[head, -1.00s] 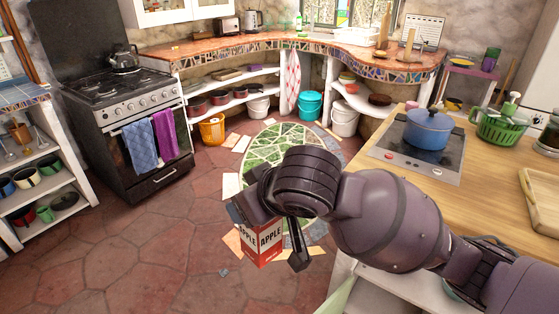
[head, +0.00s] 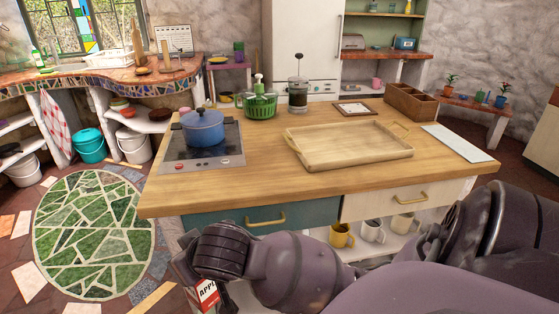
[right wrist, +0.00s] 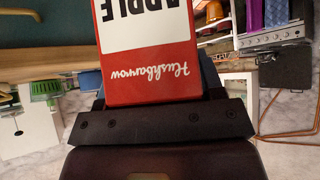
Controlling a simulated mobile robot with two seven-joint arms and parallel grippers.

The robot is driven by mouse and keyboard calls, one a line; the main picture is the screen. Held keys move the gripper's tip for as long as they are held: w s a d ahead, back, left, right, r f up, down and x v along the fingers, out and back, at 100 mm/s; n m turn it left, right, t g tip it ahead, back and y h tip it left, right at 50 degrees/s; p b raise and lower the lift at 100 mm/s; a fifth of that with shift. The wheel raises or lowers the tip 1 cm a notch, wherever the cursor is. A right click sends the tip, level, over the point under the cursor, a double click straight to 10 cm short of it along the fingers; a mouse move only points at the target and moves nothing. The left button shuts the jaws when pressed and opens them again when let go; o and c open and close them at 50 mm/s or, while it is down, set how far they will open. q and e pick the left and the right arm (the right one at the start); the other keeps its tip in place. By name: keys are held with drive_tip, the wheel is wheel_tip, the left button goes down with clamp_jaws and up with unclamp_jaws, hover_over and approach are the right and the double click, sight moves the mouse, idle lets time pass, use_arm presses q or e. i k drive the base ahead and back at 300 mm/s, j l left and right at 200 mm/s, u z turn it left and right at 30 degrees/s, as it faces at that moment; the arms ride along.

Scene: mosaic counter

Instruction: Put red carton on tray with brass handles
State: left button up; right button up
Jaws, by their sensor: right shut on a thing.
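The red carton (head: 203,296), marked APPLE, shows partly at the bottom of the head view, in front of the counter's left end and below its top. It fills the upper middle of the right wrist view (right wrist: 148,60), with its lettering upside down. My right gripper (head: 190,270) is shut on it; the wrist hides much of the gripper and carton in the head view. The wooden tray (head: 350,147) lies empty on the counter, right of the cooktop, with brass handles at its ends. My left gripper is not in view.
The wooden counter (head: 250,172) holds a blue pot (head: 203,128) on a cooktop, a green basket (head: 260,107), a French press (head: 298,93), a wooden box (head: 411,103) and a white board (head: 458,143). Counter space in front of the tray is clear. Mugs stand on the shelf below.

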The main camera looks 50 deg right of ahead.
sight(362, 151)
drive_tip(key=z, duration=0.95)
drive_tip(key=i+l+z, duration=0.2)
drive_tip(key=l+z, duration=0.25)
drive_tip(key=l, duration=0.1)
